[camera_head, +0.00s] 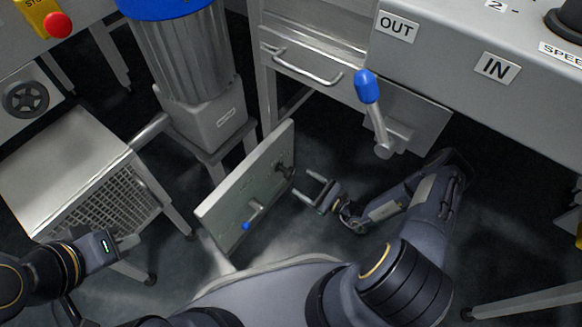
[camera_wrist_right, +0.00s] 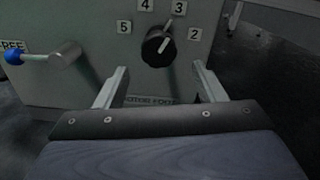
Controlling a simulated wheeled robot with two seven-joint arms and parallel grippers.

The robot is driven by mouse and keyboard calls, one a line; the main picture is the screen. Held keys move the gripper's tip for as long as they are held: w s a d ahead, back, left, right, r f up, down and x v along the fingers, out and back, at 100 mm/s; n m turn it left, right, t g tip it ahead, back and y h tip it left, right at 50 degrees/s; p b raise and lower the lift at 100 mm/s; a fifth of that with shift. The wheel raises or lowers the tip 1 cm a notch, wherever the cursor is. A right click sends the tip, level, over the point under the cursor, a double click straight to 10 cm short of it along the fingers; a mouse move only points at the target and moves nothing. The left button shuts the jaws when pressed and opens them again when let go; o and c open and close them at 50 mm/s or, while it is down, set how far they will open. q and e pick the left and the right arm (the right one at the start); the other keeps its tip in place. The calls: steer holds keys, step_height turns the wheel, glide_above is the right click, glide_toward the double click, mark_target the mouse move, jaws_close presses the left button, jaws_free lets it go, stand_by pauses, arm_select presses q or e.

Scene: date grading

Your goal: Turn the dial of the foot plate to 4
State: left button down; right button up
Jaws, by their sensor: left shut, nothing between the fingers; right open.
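The foot plate (camera_head: 225,207) is a pale upright panel low on the floor in the head view. Its black dial (camera_head: 284,171) sits near the far right end; in the right wrist view the round dial (camera_wrist_right: 157,48) has labels 5, 4, 3 and 2 around its upper side. Its white mark points up and right, roughly toward 3. My right gripper (camera_head: 303,182) is open, facing the dial; in the right wrist view its fingers (camera_wrist_right: 160,68) stand either side of and below the dial, apparently without contact. My left gripper (camera_head: 132,241) is shut and empty at lower left.
A blue-knobbed lever (camera_wrist_right: 40,56) sits on the plate left of the dial, beside a partly cut-off label. A larger blue-handled lever (camera_head: 370,95) hangs from the machine above my right forearm. A column with a blue top (camera_head: 190,60) and a mesh-sided box (camera_head: 100,205) stand to the left.

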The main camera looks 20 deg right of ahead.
mark_target(293, 176)
steer(key=b+x, duration=0.1)
steer(key=x, duration=0.4)
steer(key=shift+w+a+b, duration=0.1)
steer(key=shift+a+b, duration=0.1)
steer(key=shift+b, duration=0.15)
steer(key=shift+w+a, duration=0.4)
steer(key=shift+w, duration=0.15)
steer(key=c, duration=1)
steer(key=shift+o, duration=0.2)
